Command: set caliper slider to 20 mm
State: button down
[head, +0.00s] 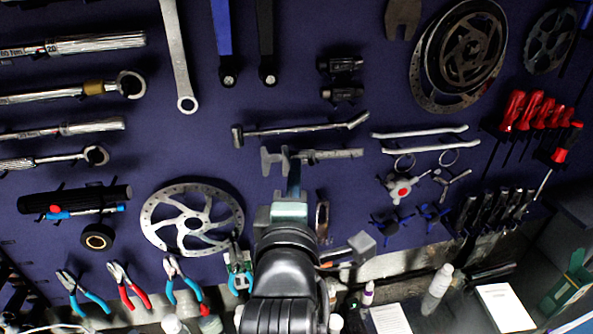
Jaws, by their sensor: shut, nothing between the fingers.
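The metal caliper (335,154) hangs level on the blue pegboard near the middle of the head view. Its jaws are at its left end, and its beam runs to the right. My gripper (294,172) reaches up from below, with its narrow fingers shut and empty. The fingertips are at the caliper's slider, just right of the left jaw, and overlap its lower part in the picture. I cannot tell whether they touch it. The scale is too small to read, and part of the slider is hidden by the fingers.
A spoked brake disc (165,243) hangs lower left of the caliper. A long ratchet-like tool (300,127) hangs close above it, and two tyre levers (420,132) hang to the right. Below, the bench holds a white bottle (437,290) and a white box (503,307).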

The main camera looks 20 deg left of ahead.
jog(key=shift+w+d+f+b, duration=0.1)
jog(key=shift+w+d+b, duration=0.3)
jog(key=shift+d+b, duration=0.35)
jog(key=shift+w+d, duration=0.2)
jog(key=shift+d, duration=0.05)
jog(key=shift+d+r, duration=0.15)
jog(key=shift+r, duration=0.05)
jog(key=shift+a, duration=0.2)
